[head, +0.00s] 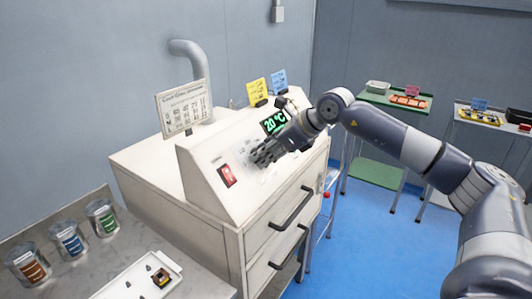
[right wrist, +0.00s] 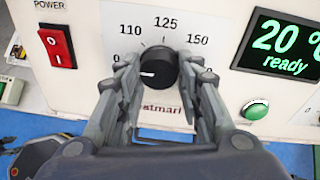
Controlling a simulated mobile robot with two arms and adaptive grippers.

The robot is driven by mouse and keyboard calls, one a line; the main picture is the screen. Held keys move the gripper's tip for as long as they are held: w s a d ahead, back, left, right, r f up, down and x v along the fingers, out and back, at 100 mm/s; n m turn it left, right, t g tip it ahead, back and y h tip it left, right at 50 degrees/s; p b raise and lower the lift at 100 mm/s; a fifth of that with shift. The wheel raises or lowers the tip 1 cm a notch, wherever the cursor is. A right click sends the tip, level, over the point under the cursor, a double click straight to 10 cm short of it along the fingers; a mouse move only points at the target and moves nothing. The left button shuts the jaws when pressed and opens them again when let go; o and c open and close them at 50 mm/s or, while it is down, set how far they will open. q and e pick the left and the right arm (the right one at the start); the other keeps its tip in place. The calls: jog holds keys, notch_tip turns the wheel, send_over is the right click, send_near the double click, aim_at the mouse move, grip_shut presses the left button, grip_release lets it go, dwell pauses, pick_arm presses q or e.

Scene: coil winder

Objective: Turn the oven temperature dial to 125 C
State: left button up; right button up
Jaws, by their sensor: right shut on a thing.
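The oven (head: 215,195) is a cream box with a sloped front panel. In the right wrist view its black temperature dial (right wrist: 157,68) sits below the printed numbers 110, 125 and 150. A short white mark on the dial points left, toward the partly hidden low end of the scale, away from 125. My right gripper (head: 265,152) is at the panel, and in the right wrist view its fingers (right wrist: 158,64) are shut on the dial from both sides. In the head view the gripper hides the dial. The green display (right wrist: 287,42) reads 20 °C, "ready". My left gripper is not in view.
A red power switch (right wrist: 57,45) is left of the dial and a green button (right wrist: 255,108) is right of it. Drawer handles (head: 292,208) stick out below the panel. A bench with jars (head: 68,241) and a white tray (head: 130,280) stands at the left.

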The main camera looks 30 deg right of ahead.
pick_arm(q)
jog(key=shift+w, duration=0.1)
pick_arm(e)
jog(key=m, duration=0.2)
jog(key=shift+m+b, duration=0.3)
jog(key=shift+m, duration=0.1)
jog(key=m+y, duration=0.1)
jog(key=m, duration=0.4)
jog(key=m+t, duration=0.1)
jog(key=m, duration=0.3)
jog(key=shift+s+m, duration=0.1)
jog(key=shift+m, duration=0.2)
pick_arm(q)
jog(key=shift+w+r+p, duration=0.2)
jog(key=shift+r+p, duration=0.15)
jog(key=shift+p, duration=0.25)
pick_arm(e)
jog(key=m, duration=0.4)
jog(key=shift+a+m+y, duration=0.1)
jog(key=shift+m+y, duration=0.2)
jog(key=shift+m, duration=0.1)
jog(key=shift+t, duration=0.3)
jog(key=o, duration=1)
jog(key=shift+o, duration=0.2)
